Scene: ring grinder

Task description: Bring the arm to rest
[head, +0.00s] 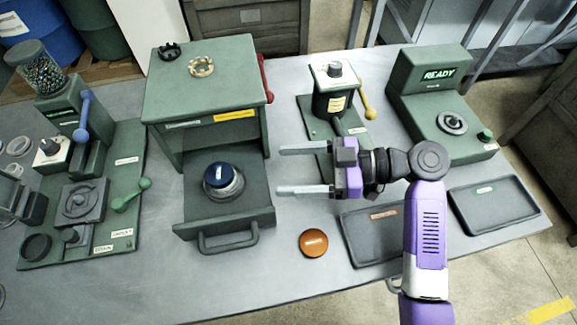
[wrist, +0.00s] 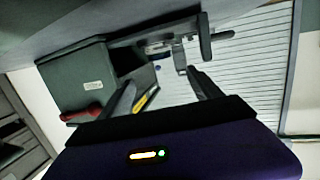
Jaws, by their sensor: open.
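My gripper (head: 282,170) is open and empty, with its two grey fingers spread apart and pointing left in the head view. It is held above the table, right of the open drawer (head: 222,228) with the blue-topped round part (head: 219,178). My purple and white arm (head: 427,238) rises from the bottom edge and bends at a dark joint toward the gripper. In the wrist view the two fingers (wrist: 160,82) are also apart with nothing gripped between them. The exact height above the table is hard to tell.
A green cabinet (head: 205,95) stands behind the drawer. A green device with a yellow lever (head: 367,108) and a READY station (head: 430,75) stand behind my arm. Two dark trays (head: 493,205) and an orange disc (head: 313,243) lie near the front edge. A green grinder station (head: 85,190) is at left.

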